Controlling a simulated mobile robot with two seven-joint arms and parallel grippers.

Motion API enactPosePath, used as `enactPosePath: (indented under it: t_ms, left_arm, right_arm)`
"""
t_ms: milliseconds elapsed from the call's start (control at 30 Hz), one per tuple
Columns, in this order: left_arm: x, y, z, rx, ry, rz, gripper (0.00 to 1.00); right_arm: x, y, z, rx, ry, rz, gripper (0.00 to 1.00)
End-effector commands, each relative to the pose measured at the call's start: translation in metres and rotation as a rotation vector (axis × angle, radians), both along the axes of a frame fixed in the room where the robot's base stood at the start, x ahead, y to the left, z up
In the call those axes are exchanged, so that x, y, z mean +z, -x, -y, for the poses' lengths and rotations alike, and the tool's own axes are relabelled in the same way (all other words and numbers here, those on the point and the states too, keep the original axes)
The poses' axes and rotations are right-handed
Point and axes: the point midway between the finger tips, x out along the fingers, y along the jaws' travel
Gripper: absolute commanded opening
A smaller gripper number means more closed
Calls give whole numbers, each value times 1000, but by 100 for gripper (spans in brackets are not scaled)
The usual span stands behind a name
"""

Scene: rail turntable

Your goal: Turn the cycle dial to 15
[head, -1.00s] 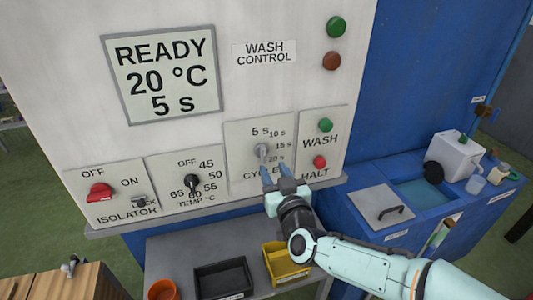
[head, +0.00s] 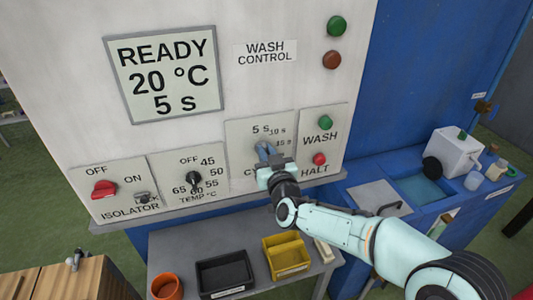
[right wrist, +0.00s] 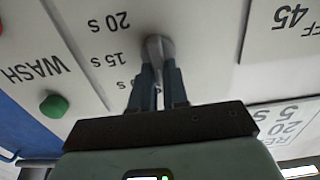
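The cycle dial (head: 262,146) is a small grey knob on a pale plate of the wash control panel, marked 5 s, 10 s, 15 s and 20 s. In the right wrist view the knob (right wrist: 158,47) shows above my fingertips, near the 15 s and 20 s marks. My right gripper (head: 267,152) is at the dial, its blue fingers close together on either side of the knob; it also shows in the right wrist view (right wrist: 160,78). It looks shut on the knob. The fingers hide which mark the dial points to. The display (head: 163,75) reads READY, 20 °C, 5 s. My left gripper is out of view.
A green WASH button (head: 325,122) and red HALT button (head: 320,158) sit close right of the dial. The black temperature dial (head: 194,179) and red isolator switch (head: 104,189) are to the left. Below are a black bin (head: 222,273) and yellow bin (head: 286,257).

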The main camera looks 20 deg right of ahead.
Motion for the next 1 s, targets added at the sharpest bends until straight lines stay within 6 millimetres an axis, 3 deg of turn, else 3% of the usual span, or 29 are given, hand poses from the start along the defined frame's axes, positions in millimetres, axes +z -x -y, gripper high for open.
enactPosePath:
  t_ms: [267,467,1000]
  left_arm:
    - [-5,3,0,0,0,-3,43]
    - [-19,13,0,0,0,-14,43]
    - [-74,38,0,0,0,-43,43]
  right_arm:
    - [-1,0,1,-1,-26,0,0]
    - [-2,1,2,-1,-114,-2,0]
    - [-4,0,8,-1,-596,-17,0]
